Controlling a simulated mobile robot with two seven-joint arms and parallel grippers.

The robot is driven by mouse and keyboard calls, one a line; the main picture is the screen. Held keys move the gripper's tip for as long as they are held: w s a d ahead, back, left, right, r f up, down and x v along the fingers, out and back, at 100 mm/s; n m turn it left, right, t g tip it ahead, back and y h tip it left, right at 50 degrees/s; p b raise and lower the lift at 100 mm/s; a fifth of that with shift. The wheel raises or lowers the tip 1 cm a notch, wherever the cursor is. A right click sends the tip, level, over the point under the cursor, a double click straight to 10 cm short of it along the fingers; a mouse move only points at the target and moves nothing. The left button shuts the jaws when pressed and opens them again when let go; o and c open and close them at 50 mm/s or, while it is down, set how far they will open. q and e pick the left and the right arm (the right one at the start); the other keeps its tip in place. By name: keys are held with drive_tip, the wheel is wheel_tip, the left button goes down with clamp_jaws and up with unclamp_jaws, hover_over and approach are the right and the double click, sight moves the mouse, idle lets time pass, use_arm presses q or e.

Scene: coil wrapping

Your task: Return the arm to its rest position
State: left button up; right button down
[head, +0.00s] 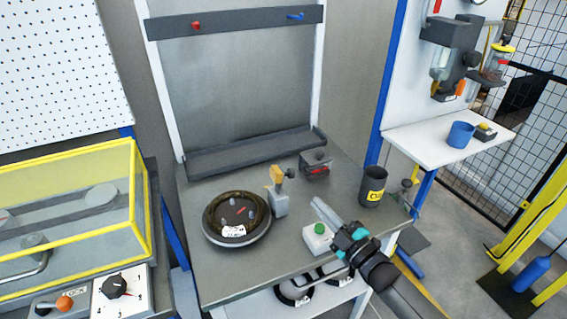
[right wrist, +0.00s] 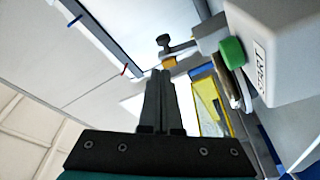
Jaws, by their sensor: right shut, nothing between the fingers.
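My right gripper (head: 317,203) reaches in from the lower right in the head view, above the table. Its fingers are shut with nothing between them. In the right wrist view the closed fingers (right wrist: 161,76) stand in the middle. A white box with a green button (head: 318,231) is just below the gripper in the head view. The box's green button (right wrist: 232,52) shows at the upper right in the wrist view. A dark coil (head: 210,221) lies on a round black base at the table's left. My left gripper is not in view.
The grey table (head: 235,280) also bears an upright device with a yellow part (head: 277,180), a dark block with red (head: 316,165) and a dark cup with a yellow label (head: 373,187). A yellow-framed clear cover (head: 70,195) stands left. A white side table (head: 420,146) stands right.

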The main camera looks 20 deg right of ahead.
drive_tip(key=shift+a+f+m+h, duration=0.25)
drive_tip(key=shift+f+m+h, duration=0.05)
drive_tip(key=shift+m+h, duration=0.1)
drive_tip(key=s+a+f+m+g+h, duration=0.1)
drive_tip(key=m, duration=0.1)
drive_tip(key=s+a+f+m+g+h, duration=0.1)
drive_tip(key=f+m+g+h, duration=0.1)
drive_tip(key=shift+a+f+g, duration=0.15)
drive_tip(key=shift+a+g, duration=0.15)
drive_tip(key=shift+a, duration=0.05)
drive_tip(key=s+a+m+g, duration=0.2)
drive_tip(key=s+a+g, duration=0.15)
drive_tip(key=s, duration=0.45)
drive_tip(key=s+a+f+m+g, duration=0.1)
drive_tip(key=s+a+m+g, duration=0.1)
drive_tip(key=s+g, duration=0.45)
drive_tip(key=s+a+m+g, duration=0.2)
drive_tip(key=s+m, duration=0.1)
drive_tip(key=s, duration=0.6)
wheel_tip(320, 180, down, 26)
drive_tip(key=s+g+b, duration=0.1)
drive_tip(key=s+b, duration=0.2)
drive_tip(key=b, duration=0.1)
drive_tip(key=s+d+f+g+h+b, duration=0.1)
drive_tip(key=s+d+f+b, duration=0.1)
drive_tip(key=s+f, duration=1.2)
drive_tip(key=shift+s+d+f+n+g, duration=0.2)
drive_tip(key=shift+s+f+n+g, duration=0.15)
drive_tip(key=shift+f, duration=0.5)
